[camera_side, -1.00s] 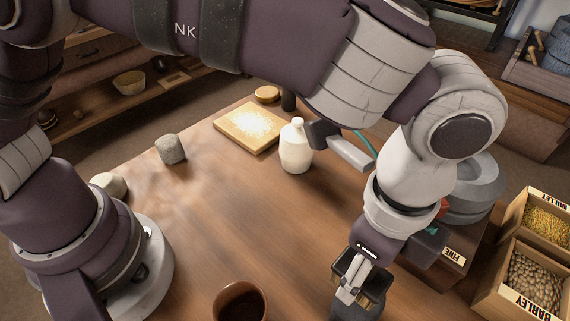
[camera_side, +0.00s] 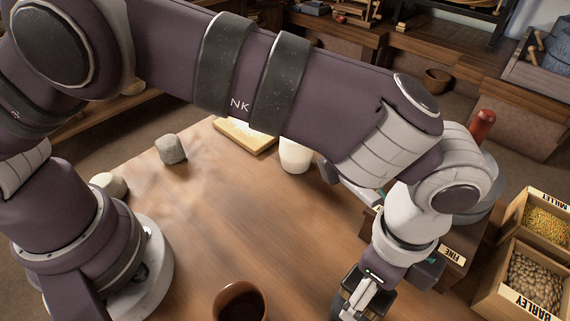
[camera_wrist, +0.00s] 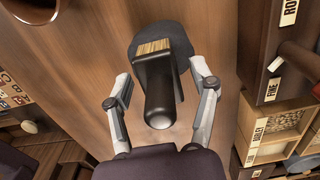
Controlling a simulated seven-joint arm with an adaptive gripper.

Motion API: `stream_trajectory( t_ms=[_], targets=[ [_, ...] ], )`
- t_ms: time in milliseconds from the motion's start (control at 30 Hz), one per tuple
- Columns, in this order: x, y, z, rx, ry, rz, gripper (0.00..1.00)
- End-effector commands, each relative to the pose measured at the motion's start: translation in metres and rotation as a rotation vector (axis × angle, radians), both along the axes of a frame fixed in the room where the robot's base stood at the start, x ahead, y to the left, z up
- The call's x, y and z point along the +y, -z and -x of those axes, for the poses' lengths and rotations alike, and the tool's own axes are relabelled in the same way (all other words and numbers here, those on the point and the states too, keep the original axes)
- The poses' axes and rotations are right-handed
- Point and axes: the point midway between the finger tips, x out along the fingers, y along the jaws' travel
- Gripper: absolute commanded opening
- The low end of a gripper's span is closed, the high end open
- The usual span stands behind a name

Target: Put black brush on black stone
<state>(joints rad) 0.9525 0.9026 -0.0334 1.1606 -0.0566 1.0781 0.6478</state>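In the wrist view, the black brush (camera_wrist: 158,92) has a dark rounded handle and tan bristles. It lies between my two fingers, with a visible gap on each side. My gripper (camera_wrist: 162,90) is open around it and does not appear to touch it. The black stone (camera_wrist: 140,32), a dark rounded slab, shows beyond and under the bristle end; whether the brush rests fully on it is hard to tell. In the side view my gripper (camera_side: 358,306) is at the bottom edge, and the brush and stone are not clearly visible there.
A brown mug (camera_side: 238,303) with dark contents stands left of my gripper. A white jug (camera_side: 296,156), a board (camera_side: 244,137) and a grey stone (camera_side: 171,149) sit farther back. Grain boxes (camera_side: 533,281) stand at the right. The middle of the wooden table (camera_side: 225,215) is clear.

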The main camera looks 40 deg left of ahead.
Motion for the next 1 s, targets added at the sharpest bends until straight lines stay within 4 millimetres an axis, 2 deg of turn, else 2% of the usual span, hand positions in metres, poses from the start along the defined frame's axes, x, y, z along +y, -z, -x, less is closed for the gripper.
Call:
stream_trajectory(
  t_ms=[233,333,467,700,933,1000],
  targets=[
    [0.000,-0.001,0.000,0.000,0.000,0.001,0.61],
    [-0.001,-0.009,0.000,-0.002,0.000,0.003,0.61],
    [-0.001,-0.037,-0.001,-0.005,0.001,0.007,0.61],
    [-0.001,-0.103,-0.001,-0.005,0.000,0.007,0.61],
    [0.001,-0.123,-0.001,-0.001,-0.004,0.002,0.61],
    [0.008,-0.130,-0.006,-0.009,-0.044,0.012,0.61]
  ],
)
